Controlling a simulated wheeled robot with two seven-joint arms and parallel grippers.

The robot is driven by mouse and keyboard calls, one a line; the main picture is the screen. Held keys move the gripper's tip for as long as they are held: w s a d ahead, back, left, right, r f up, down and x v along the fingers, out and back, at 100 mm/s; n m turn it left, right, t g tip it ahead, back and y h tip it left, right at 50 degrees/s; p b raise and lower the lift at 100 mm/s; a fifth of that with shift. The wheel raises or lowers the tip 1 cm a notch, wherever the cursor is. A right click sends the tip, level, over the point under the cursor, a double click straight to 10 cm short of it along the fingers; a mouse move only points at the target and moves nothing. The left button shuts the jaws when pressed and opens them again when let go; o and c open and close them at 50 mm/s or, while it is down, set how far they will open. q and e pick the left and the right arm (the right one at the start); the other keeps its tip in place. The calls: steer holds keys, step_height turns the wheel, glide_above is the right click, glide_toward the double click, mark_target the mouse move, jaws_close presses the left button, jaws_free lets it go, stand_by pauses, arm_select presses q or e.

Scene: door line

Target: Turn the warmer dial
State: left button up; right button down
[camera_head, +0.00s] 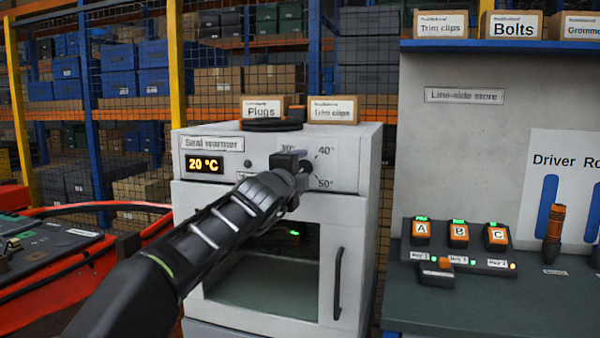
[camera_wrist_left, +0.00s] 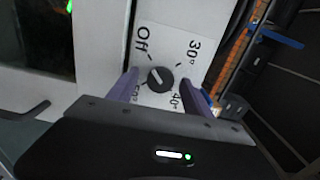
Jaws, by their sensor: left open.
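The seal warmer (camera_head: 219,175) is a white cabinet in the middle of the head view, and its display (camera_head: 205,164) reads 20 °C. Its dial is hidden behind my left gripper (camera_head: 292,168) there, with the 30°, 40° and 50° marks showing around it. In the left wrist view the dial (camera_wrist_left: 160,79) is a small dark round knob on a white plate marked Off, 30°, 40° and 50°. Its pointer seems to lean toward Off. My left gripper is open, with one finger on each side of the dial; whether they touch it I cannot tell. My right gripper is out of view.
The warmer's door with a dark handle (camera_head: 338,284) is closed below the panel. Boxes of plugs (camera_head: 262,109) and trim clips (camera_head: 333,109) sit on top. A bench (camera_head: 480,300) with orange batteries in chargers stands right, and a red cart (camera_head: 40,300) stands left.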

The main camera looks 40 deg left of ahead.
arm_select(q)
steer(key=shift+s, duration=0.3)
steer(key=b+v, duration=0.2)
steer(key=v, duration=0.5)
steer(key=shift+d, duration=0.15)
steer(key=shift+s, duration=0.1)
